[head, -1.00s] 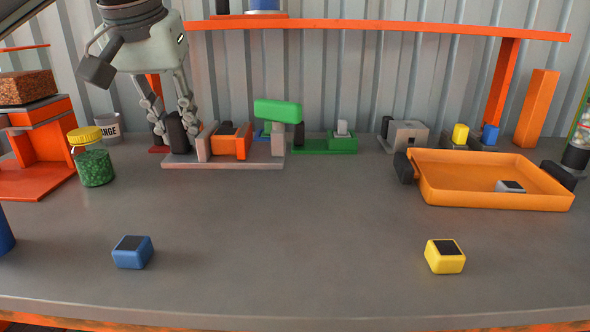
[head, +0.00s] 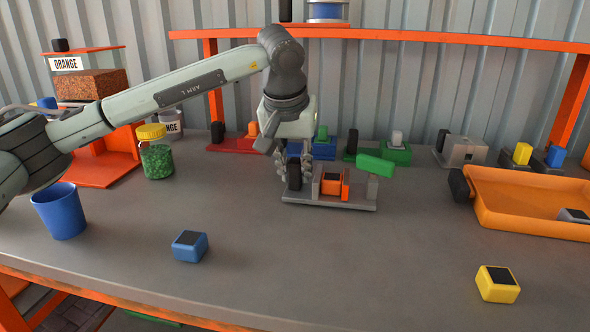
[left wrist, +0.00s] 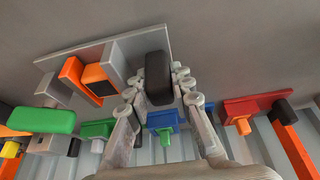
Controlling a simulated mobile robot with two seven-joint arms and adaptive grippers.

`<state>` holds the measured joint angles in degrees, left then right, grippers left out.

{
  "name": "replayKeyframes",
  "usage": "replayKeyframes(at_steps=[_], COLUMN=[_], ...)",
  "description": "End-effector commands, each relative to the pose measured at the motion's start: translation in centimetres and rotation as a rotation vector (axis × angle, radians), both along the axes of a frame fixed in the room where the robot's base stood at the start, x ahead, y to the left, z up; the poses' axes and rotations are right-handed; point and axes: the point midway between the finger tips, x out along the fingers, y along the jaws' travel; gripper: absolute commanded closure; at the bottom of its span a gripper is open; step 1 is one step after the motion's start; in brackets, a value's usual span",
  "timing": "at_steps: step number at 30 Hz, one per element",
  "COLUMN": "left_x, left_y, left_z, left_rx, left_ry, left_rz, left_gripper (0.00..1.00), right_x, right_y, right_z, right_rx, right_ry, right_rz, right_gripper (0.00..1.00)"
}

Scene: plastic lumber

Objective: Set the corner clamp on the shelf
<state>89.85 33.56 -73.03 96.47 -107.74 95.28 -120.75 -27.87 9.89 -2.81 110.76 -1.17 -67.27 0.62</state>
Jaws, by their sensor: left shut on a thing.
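The corner clamp has a grey base plate (head: 350,204), an orange block (head: 334,185), a green handle (head: 375,165) and a black upright grip. My left gripper (head: 293,172) points down with its fingers on either side of the black grip, shut on it. The left wrist view shows the grip (left wrist: 158,78) between the fingers and the grey plate (left wrist: 110,50) beyond. I cannot tell whether the plate touches the bench. The orange shelf (head: 420,37) spans the back wall above the bench. My right gripper is not in view.
Small coloured clamps, including a red one (head: 235,145) and a green one (head: 395,153), line the back. An orange tray (head: 535,205) is at right. A green-filled jar (head: 156,160) and blue cup (head: 60,212) stand left. A spool (head: 327,11) sits on the shelf.

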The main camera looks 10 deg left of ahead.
Motion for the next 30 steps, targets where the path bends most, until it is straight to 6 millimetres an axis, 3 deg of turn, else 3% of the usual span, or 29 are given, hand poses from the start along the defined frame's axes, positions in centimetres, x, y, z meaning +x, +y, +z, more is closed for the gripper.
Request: replayKeyframes(at_steps=[4,13,14,18,30], left_x=[0.0,0.0,0.0,0.0,0.0], left_y=[0.0,0.0,0.0,0.0,0.0], left_z=[-0.4,-0.7,-0.8,-0.8,-0.4], left_rx=[-0.004,-0.004,-0.001,-0.001,-0.002], left_ry=[-0.005,-0.005,-0.001,-0.001,-0.002], left_rz=[0.001,0.001,0.001,0.001,0.0], left_gripper=[1.0,1.0,0.77,0.6,0.58], right_x=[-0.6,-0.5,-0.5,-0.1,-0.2], right_y=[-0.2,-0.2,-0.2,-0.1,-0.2], right_z=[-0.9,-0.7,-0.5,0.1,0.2], right_rx=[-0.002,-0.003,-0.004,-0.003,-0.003], right_ry=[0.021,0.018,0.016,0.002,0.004], right_rz=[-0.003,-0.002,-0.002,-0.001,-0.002], right_gripper=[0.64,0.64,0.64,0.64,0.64])
